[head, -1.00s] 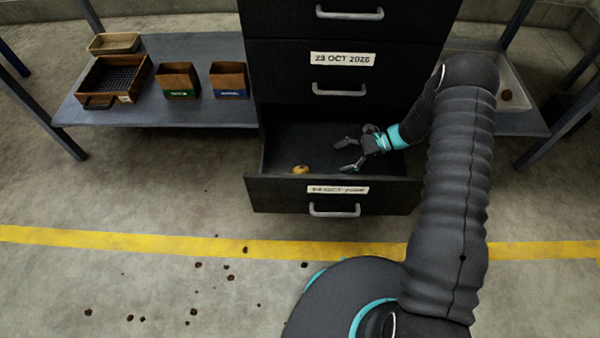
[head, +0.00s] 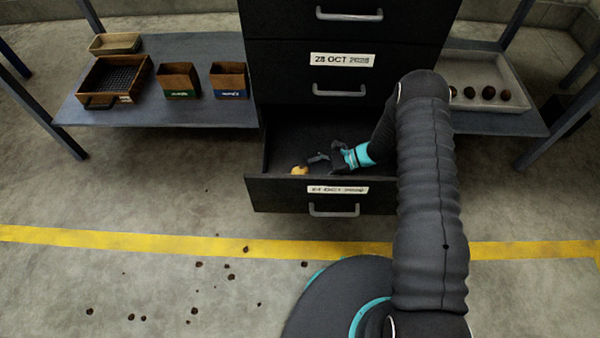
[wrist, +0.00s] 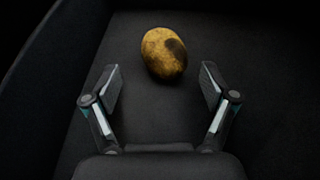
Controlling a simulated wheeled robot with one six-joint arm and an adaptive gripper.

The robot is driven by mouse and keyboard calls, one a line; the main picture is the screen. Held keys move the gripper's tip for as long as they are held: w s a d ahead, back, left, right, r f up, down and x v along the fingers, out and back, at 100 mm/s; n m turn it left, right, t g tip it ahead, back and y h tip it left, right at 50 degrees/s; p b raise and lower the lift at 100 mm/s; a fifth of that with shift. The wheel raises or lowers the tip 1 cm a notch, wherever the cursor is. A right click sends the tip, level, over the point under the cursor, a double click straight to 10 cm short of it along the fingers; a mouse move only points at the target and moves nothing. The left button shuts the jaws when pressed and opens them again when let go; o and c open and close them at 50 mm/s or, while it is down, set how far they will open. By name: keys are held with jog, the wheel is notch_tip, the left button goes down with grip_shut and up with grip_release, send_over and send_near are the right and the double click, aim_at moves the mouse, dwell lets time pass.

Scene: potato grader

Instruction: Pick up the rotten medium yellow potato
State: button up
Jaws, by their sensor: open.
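A yellow potato (head: 299,170) with a dark patch lies in the open bottom drawer (head: 280,190), near its front left. In the wrist view the potato (wrist: 164,52) lies on the dark drawer floor, just beyond the fingertips, with the dark patch on its upper right. My gripper (head: 322,164) is inside the drawer, to the right of the potato. In the wrist view my gripper (wrist: 161,80) is open, its fingers spread to either side with nothing between them. The potato appears apart from both fingers.
The drawer walls stand close around my gripper. A white tray (head: 500,62) with several dark potatoes is on the right shelf. A wooden sieve box (head: 140,76) and two small wooden boxes (head: 178,78) (head: 228,78) stand on the left shelf. Dark clods lie on the floor.

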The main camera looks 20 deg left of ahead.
jog(key=x, duration=0.5)
jog(key=shift+w+p, duration=0.15)
jog(key=shift+p, duration=0.15)
jog(key=c, duration=1.3)
